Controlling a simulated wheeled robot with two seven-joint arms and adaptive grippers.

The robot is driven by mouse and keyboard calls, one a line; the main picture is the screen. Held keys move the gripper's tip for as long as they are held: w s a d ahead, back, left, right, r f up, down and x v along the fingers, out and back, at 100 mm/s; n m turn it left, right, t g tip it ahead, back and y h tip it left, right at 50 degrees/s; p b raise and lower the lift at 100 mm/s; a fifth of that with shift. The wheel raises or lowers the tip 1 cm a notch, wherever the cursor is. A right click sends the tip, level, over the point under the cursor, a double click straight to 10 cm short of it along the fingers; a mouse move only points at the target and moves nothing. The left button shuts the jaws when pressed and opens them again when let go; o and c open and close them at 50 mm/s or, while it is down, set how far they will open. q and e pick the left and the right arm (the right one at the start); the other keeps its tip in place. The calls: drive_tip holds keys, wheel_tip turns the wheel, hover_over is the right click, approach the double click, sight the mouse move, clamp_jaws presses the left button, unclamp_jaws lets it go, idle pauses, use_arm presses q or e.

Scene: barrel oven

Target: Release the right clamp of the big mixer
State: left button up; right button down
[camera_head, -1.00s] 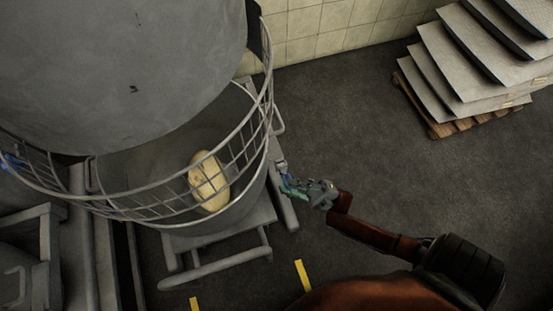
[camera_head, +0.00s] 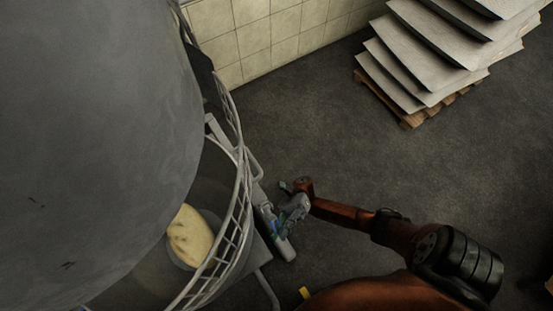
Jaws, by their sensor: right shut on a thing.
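The big mixer (camera_head: 90,130) fills the left side, with a grey wire guard (camera_head: 238,215) around its bowl. A pale lump of dough (camera_head: 190,237) lies in the bowl behind the guard. The right clamp (camera_head: 267,213), a small part with some blue on it, is at the right side of the bowl. My right gripper (camera_head: 279,228) reaches it from the right and is shut on it. The gripper's fingers partly hide the clamp, so its exact position is hard to tell. My left gripper is not in view.
A pallet (camera_head: 413,119) with a stack of grey sheets (camera_head: 430,50) stands at the upper right. A tiled wall (camera_head: 265,35) runs behind. The dark floor (camera_head: 350,140) between mixer and pallet is clear.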

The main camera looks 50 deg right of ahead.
sight(279, 226)
drive_tip(key=shift+w+d+f+n+g+h, duration=0.1)
drive_tip(key=shift+w+f+n+g+h, duration=0.25)
drive_tip(key=shift+n, duration=0.35)
drive_tip(key=shift+w+f+n+g+h, duration=0.2)
drive_tip(key=shift+n+g+h, duration=0.25)
drive_tip(key=shift+n, duration=0.25)
drive_tip(key=shift+w+d+f+n+g+h, duration=0.1)
drive_tip(key=shift+w+f+n+g+h, duration=0.2)
drive_tip(key=shift+n+h, duration=0.3)
drive_tip(key=c, duration=1.8)
unclamp_jaws()
drive_tip(key=r, duration=1)
drive_tip(key=shift+w+d+r, duration=0.1)
drive_tip(key=shift+w+r, duration=0.1)
drive_tip(key=shift+r, duration=0.1)
drive_tip(key=shift+s+f, duration=0.2)
drive_tip(key=shift+f, duration=0.1)
drive_tip(key=shift+s+d+f, duration=0.15)
drive_tip(key=shift+s+f, duration=0.1)
drive_tip(key=shift+f, duration=0.1)
drive_tip(key=shift+s+d+f, duration=0.65)
drive_tip(key=shift+d+f, duration=0.15)
drive_tip(key=shift+f, duration=0.15)
drive_tip(key=shift+s+d+f, duration=0.65)
drive_tip(key=shift+d+f, duration=0.2)
drive_tip(key=shift+f, duration=0.15)
drive_tip(key=shift+s+d+f, duration=0.65)
drive_tip(key=shift+d+f, duration=0.15)
drive_tip(key=shift+f, duration=0.15)
